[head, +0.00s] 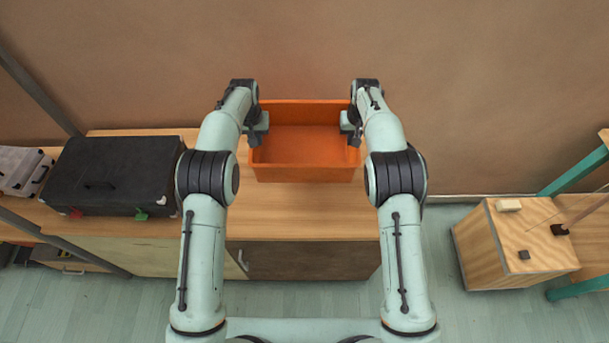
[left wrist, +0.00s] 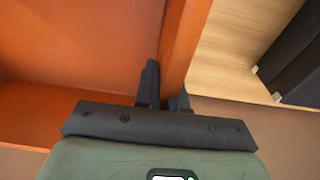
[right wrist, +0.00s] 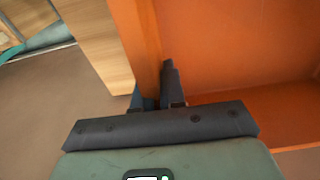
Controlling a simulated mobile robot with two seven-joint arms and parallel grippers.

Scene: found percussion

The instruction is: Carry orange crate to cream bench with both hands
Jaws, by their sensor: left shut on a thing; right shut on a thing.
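The orange crate (head: 303,174) is empty and open at the top, over the right part of a wooden-topped cabinet (head: 290,222). I cannot tell whether it rests on the top or hangs just above it. My left gripper (head: 257,128) is shut on the crate's left wall, one finger inside and one outside, as the left wrist view (left wrist: 165,88) shows. My right gripper (head: 350,128) is shut on the crate's right wall in the same way, seen in the right wrist view (right wrist: 155,88). I cannot make out a cream bench for certain.
A black case (head: 112,172) lies on the cabinet top to the left, with a grey case (head: 20,170) beyond it. A wooden box (head: 515,243) with small blocks on it stands on the floor at right, near a teal frame (head: 577,170). The wall is close behind the crate.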

